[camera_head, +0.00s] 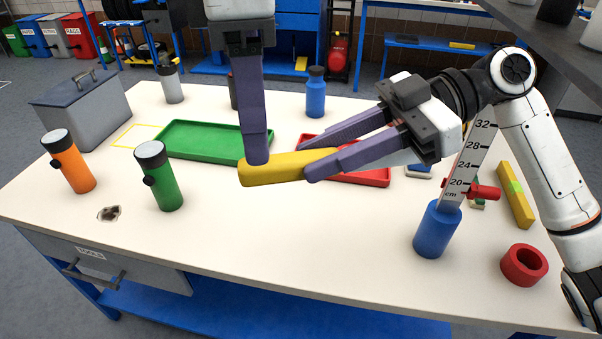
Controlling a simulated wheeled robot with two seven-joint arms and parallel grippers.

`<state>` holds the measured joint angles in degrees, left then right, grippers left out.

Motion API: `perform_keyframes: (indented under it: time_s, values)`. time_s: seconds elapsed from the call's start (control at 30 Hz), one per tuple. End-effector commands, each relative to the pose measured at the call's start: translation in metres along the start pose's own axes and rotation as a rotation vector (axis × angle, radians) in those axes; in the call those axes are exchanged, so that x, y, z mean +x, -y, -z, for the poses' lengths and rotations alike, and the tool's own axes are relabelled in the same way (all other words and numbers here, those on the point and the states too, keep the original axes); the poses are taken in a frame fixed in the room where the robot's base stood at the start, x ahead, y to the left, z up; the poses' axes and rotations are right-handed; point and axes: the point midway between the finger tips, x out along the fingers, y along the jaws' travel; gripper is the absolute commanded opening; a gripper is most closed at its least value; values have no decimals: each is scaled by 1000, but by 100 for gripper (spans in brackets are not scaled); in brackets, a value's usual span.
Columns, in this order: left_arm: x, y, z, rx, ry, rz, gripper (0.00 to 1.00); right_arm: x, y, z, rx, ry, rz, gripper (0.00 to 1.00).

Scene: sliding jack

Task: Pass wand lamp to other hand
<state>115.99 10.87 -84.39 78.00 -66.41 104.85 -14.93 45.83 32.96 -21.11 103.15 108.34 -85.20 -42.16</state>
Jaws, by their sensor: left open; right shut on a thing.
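The yellow wand lamp (272,171) is held above the middle of the table, lying roughly level. My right gripper (309,158) reaches in from the right and is shut on the lamp's right part, one finger on each side. My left gripper (257,160) points down at the lamp's left part. It is open, but its fingers line up one behind the other, so the gap between them is hidden. I cannot tell whether they touch the lamp.
A green tray (200,140) and a red tray (372,177) lie behind the lamp. Orange (70,163) and green (160,178) flashlights stand at left. A blue holder with a ruler (437,230), a red ring (524,264) and a yellow-green bar (515,195) are at right. The front middle is clear.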

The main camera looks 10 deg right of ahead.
Motion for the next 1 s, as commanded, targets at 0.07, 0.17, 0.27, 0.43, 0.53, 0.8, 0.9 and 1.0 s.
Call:
perform_keyframes:
  time_s: [0.07, 0.17, 0.27, 0.43, 0.53, 0.8, 0.9, 1.0]
  values:
    - [0, 0, 0, 0, 0, 0, 47, -12, 0, 10, -2, -2, -2, 0]
    - [0, 0, 0, 0, 1, 0, 47, -20, 1, 16, 0, 0, 0, 0]
    - [-6, 0, 0, -1, 34, 2, 47, -24, 2, 19, 0, -1, 1, 0]
    - [-40, 3, 0, -10, 200, 6, 47, -25, 2, 20, 1, -1, 1, 0]
    - [-62, 4, 4, -16, 297, 2, 47, -25, 2, 20, 1, -1, 1, 0]
    - [-75, 4, 6, -25, 394, -6, 47, -25, 2, 20, 1, -2, 1, 0]
    - [-61, 4, 1, -24, 392, -4, 47, -25, 2, 20, 1, -2, 1, 0]
    - [-43, 4, -7, -25, 391, -4, 47, -25, 2, 20, 1, -2, 1, 0]
